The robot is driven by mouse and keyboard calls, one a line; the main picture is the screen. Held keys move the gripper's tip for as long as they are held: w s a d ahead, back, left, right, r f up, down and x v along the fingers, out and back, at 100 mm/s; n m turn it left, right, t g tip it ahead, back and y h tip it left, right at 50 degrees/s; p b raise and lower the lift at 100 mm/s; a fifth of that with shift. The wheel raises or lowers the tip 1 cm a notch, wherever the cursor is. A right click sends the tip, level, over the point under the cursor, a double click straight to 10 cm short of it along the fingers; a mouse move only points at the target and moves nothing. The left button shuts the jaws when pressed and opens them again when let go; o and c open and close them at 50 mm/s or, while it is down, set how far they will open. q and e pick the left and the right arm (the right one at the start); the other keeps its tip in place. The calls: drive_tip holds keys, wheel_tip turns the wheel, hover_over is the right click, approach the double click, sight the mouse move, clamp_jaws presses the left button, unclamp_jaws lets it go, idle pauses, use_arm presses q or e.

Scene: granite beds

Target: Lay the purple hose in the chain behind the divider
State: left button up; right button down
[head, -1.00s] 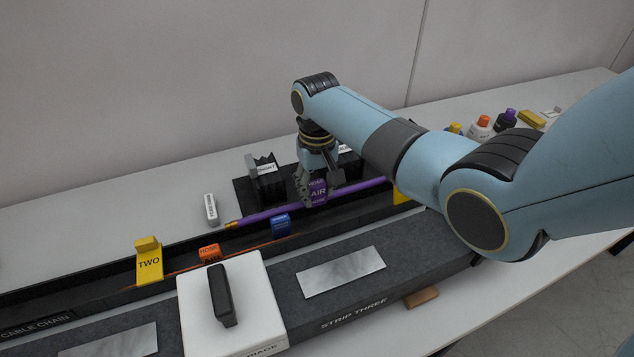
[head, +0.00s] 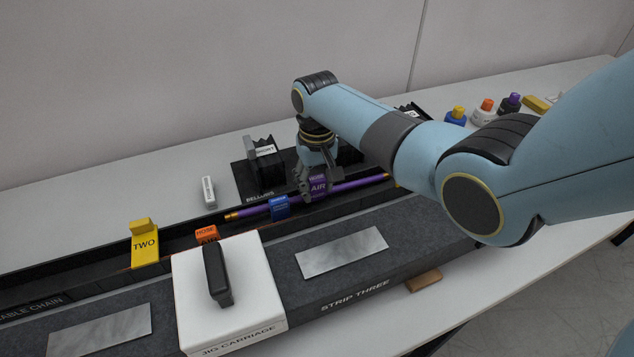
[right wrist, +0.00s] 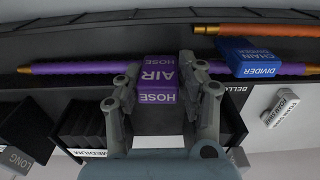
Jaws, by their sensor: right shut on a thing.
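The purple hose (head: 248,212) has brass ends and a purple AIR HOSE tag (head: 318,185). My right gripper (head: 312,193) is shut on it at the tag; the tag sits between the fingers in the right wrist view (right wrist: 158,80). The hose lies along the black cable chain (head: 60,275), passing the blue chain divider (head: 279,207), which hides a short piece of it. It also shows in the right wrist view (right wrist: 80,67). I cannot tell whether it touches the chain floor. An orange hose (right wrist: 270,30) runs on the divider's other side. My left gripper is not in view.
A yellow TWO clip (head: 145,245) and an orange hose tag (head: 205,233) stand along the chain. The white jig carriage (head: 240,310) sits on the front strip. Black bellows holders (head: 265,175) stand behind the gripper. Bottles (head: 487,108) stand at back right.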

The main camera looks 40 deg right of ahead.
drive_tip(key=shift+s+f, duration=0.4)
drive_tip(key=shift+d, duration=0.1)
drive_tip(key=c, duration=1.2)
unclamp_jaws()
drive_tip(key=o, duration=0.5)
drive_tip(key=shift+w+d+f, duration=0.1)
drive_tip(key=shift+f, duration=0.05)
drive_tip(key=shift+r, duration=0.2)
wheel_tip(320, 180, up, 12)
drive_tip(key=shift+f, duration=0.1)
